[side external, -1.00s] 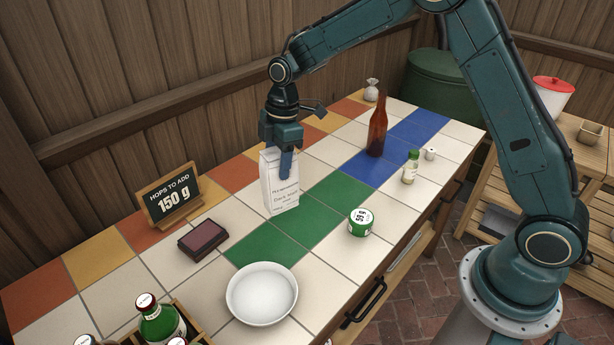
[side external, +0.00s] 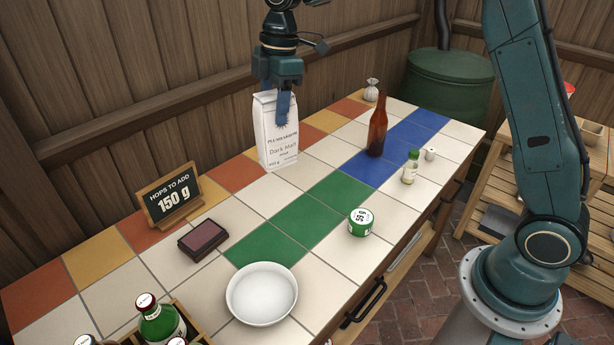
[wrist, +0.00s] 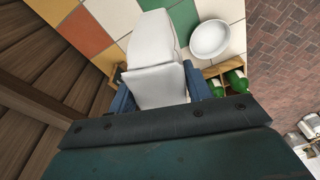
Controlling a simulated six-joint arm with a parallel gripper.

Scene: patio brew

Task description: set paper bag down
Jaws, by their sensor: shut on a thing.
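The white paper bag (side external: 276,138), printed "Dark Malt", is upright in the side view, toward the back of the tiled table. My gripper (side external: 272,104) points down and is shut on the bag's upper part, with a blue finger against its face. The bag's base appears near or just above the white and orange tiles; I cannot tell whether it touches. In the wrist view the bag (wrist: 155,65) fills the space between my blue fingers, and its folded top is nearest the camera.
A "150 g" sign (side external: 170,199), a dark red block (side external: 203,240), a white bowl (side external: 262,293) and a green tin (side external: 360,222) stand nearer the camera. A brown bottle (side external: 377,133) and small jar (side external: 411,167) stand to the right. Green tiles (side external: 300,225) are clear.

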